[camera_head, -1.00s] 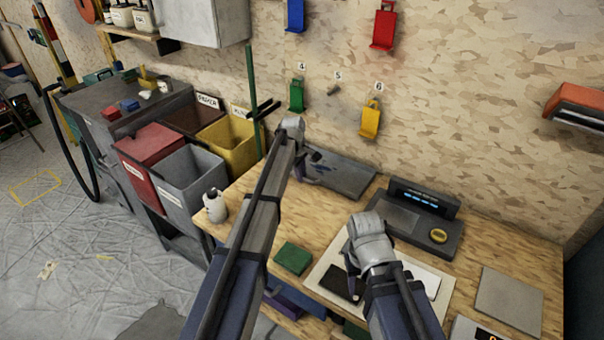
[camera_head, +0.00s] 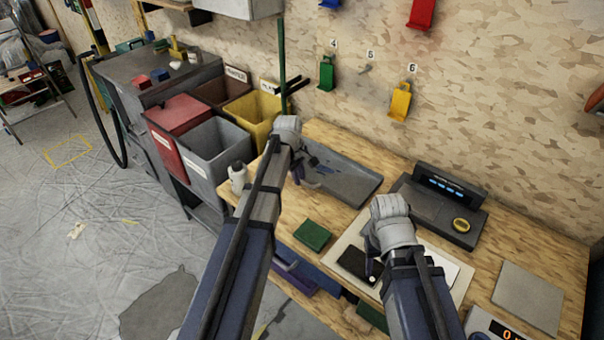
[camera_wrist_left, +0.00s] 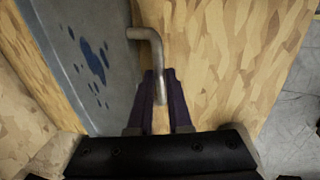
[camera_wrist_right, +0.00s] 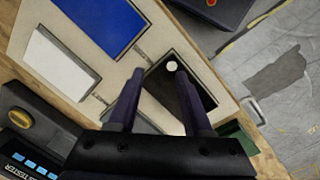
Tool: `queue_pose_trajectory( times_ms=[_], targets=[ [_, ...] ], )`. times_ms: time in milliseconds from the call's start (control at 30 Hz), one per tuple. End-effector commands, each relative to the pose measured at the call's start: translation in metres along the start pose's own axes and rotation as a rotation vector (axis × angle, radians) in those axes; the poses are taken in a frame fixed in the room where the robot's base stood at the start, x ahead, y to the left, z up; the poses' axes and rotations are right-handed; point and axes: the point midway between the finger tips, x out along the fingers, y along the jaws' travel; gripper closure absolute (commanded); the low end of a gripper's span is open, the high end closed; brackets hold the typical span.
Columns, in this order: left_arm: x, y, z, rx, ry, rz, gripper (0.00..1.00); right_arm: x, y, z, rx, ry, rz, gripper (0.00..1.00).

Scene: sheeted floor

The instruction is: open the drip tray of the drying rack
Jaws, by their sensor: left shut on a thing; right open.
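A flat grey tray (camera_head: 350,185) with dark blue spots lies on the bench near the wall; it also shows in the left wrist view (camera_wrist_left: 70,20). A bent metal bar (camera_wrist_left: 150,35) reaches over the tray's near edge. My left gripper (camera_head: 306,180) is shut on this bar, its fingers (camera_wrist_left: 160,80) on either side of the lower end. I cannot tell how the bar joins the tray. A green post (camera_head: 282,60) with dark arms, perhaps the drying rack, stands behind my left wrist. My right gripper (camera_head: 371,275) is open above a black plate (camera_wrist_right: 190,85).
The black plate lies on a pale board (camera_wrist_right: 85,75) with white and blue panels. A tester (camera_head: 440,205) stands right of the tray, a green block (camera_head: 312,235) in front. A white bottle (camera_head: 238,178) and open bins (camera_head: 213,145) are at left.

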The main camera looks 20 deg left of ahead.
Motion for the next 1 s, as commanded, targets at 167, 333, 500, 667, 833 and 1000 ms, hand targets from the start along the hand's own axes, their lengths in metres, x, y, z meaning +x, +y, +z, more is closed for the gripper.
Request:
queue_pose_trajectory(
  times_ms=[167, 333, 500, 667, 833, 1000],
  targets=[
    [0.000, 0.000, 0.000, 0.000, 0.000, 0.000, 1.00, 0.000, 0.000, 0.000, 0.000, 0.000, 0.000, 0.50],
    [0.000, 0.000, 0.000, 0.000, 0.000, 0.000, 0.67, 0.000, 0.000, 0.000, 0.000, 0.000, 0.000, 0.50],
    [0.000, 0.000, 0.000, 0.000, 0.000, 0.000, 0.53, 0.000, 0.000, 0.000, 0.000, 0.000, 0.000, 0.50],
    [0.000, 0.000, 0.000, 0.000, 0.000, 0.000, 0.53, 0.000, 0.000, 0.000, 0.000, 0.000, 0.000, 0.50],
    [-0.004, 0.001, 0.000, 0.000, 0.000, 0.000, 0.53, -0.004, 0.000, 0.000, 0.000, 0.000, 0.000, 0.50],
    [-0.016, 0.001, 0.000, 0.000, 0.000, 0.000, 0.53, -0.016, 0.002, 0.001, 0.000, 0.000, 0.000, 0.50]
  ],
)
